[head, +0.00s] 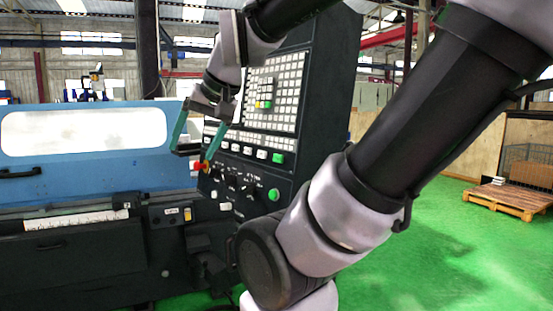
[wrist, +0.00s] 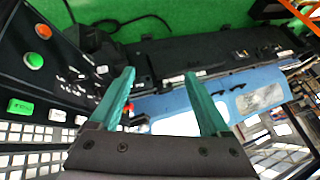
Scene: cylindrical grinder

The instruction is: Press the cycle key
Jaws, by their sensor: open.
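The black control panel (head: 287,120) stands in the middle of the head view, partly covered by my arm. A row of keys runs across it below the main keypad, with a rectangular green key (head: 277,158) at its right end. The wrist view shows this green key (wrist: 20,106) at the far left, lit, with lettering too small to read; it may be the cycle key. My gripper (head: 192,158) is open and empty, in front of the panel's left part, apart from the green key. Its two teal fingers also show in the wrist view (wrist: 160,73).
A round green button (head: 273,194) sits lower on the panel; the wrist view shows a round red button (wrist: 43,31) beside it. The blue grinder cover (head: 90,175) is at the left. A wooden pallet (head: 507,198) lies on the green floor at right.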

